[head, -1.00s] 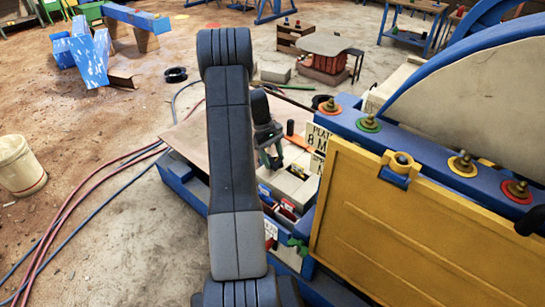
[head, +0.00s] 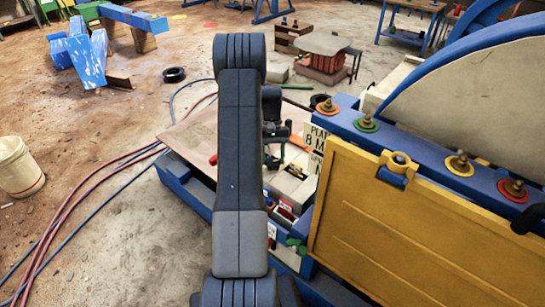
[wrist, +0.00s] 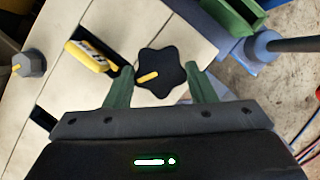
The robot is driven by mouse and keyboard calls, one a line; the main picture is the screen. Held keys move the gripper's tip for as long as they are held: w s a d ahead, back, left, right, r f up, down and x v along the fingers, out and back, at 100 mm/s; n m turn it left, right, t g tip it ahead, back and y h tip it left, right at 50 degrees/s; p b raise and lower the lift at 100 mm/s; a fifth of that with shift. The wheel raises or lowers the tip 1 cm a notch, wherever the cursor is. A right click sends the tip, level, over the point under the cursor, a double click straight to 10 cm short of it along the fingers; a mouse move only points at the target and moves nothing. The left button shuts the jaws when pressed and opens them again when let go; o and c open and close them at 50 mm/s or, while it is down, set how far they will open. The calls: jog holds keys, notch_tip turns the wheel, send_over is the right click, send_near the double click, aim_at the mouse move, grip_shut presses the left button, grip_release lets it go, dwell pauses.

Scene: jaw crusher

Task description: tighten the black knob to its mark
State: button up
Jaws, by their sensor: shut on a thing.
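The black knob (wrist: 165,65) is star-shaped with a yellow pointer line and sits on a pale panel (wrist: 130,25) in the wrist view. Its pointer line lies toward the left and slightly down in the picture. My gripper (wrist: 159,70) has its two green fingers on either side of the knob, shut on it. I cannot make out the knob's mark. In the head view my arm hides the knob, and only part of my wrist shows beside the arm.
A grey knob (wrist: 30,65) and a yellow labelled piece (wrist: 92,55) in a slot lie left of the black knob. A green part (wrist: 232,14) and a blue cylinder (wrist: 263,46) are at right. The yellow guard (head: 400,225) stands right of my arm.

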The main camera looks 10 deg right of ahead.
dwell(0.5)
jog(key=o, duration=1)
jog(key=v, duration=1.3)
jog(key=shift+w+d+r, duration=0.15)
jog(key=shift+r, duration=0.25)
jog(key=x, duration=1.4)
jog(key=shift+w+r, duration=0.1)
